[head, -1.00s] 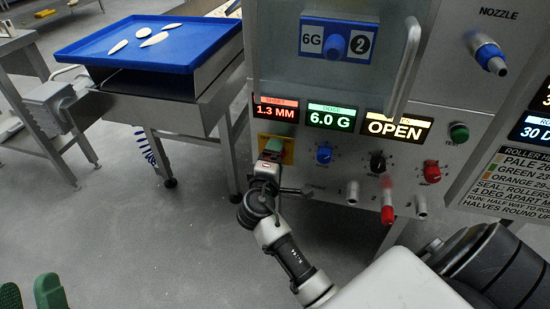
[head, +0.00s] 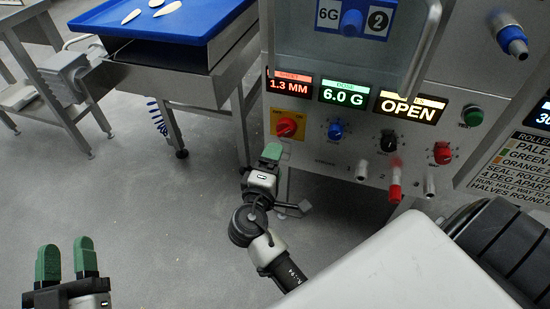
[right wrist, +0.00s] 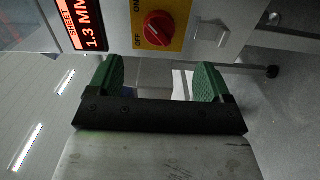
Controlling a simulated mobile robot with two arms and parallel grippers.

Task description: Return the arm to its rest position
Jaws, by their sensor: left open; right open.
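My right gripper (head: 271,155) is in the middle of the head view, just below the machine's red rotary switch (head: 288,127) on its yellow plate, and apart from it. In the right wrist view its green fingers (right wrist: 158,82) stand spread with nothing between them, and the red switch also shows there (right wrist: 157,28), beyond the fingers. My left gripper (head: 66,260) is at the lower left of the head view, its green fingers apart and empty, over the grey floor.
The machine front (head: 440,155) has knobs, lit displays and short nozzles close to the right arm. A blue tray (head: 200,28) with pale flat pieces rests on a steel table at upper left. The floor (head: 150,215) between the grippers is clear.

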